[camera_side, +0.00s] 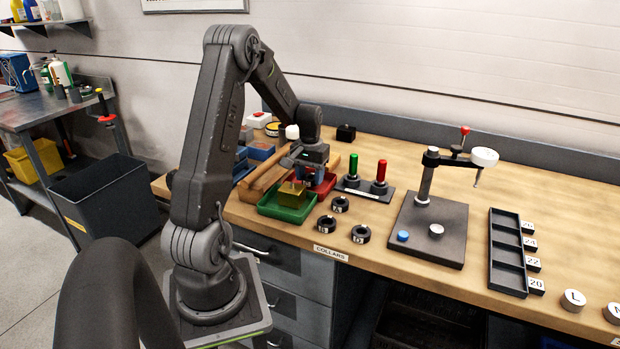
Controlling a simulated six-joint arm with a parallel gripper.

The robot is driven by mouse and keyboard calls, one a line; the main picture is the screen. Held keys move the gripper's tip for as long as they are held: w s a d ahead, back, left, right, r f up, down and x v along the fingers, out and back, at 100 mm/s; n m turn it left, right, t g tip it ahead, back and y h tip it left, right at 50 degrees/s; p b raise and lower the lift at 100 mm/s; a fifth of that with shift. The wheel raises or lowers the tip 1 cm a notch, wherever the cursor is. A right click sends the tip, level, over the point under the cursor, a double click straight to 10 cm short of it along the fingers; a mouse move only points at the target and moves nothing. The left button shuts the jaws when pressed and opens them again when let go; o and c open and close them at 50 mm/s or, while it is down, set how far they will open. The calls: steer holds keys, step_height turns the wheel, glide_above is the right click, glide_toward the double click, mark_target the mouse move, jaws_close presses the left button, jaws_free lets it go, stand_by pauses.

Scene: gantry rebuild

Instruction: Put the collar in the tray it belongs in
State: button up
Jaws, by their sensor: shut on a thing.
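My gripper (299,177) points down over the green tray (286,213), near the front edge of the bench. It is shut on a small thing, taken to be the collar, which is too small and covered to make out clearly. A yellowish block-like shape (292,193) shows below the jaws, within the tray's outline. I cannot tell whether it touches the tray floor. A red tray (325,189) stands just behind and to the right, partly hidden by my gripper. Three dark ring collars, one at the back (340,204), one at left (327,224) and one at right (361,234), lie on the bench.
A stand with green and red handled gauges (366,188) is right of the trays. A dark plate with a post and arm (430,228) stands farther right, then a black slotted rack (507,252). Bench between the collars and plate is clear.

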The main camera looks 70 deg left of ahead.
steer(key=shift+f, duration=0.4)
steer(key=shift+f, duration=0.1)
steer(key=o, duration=1)
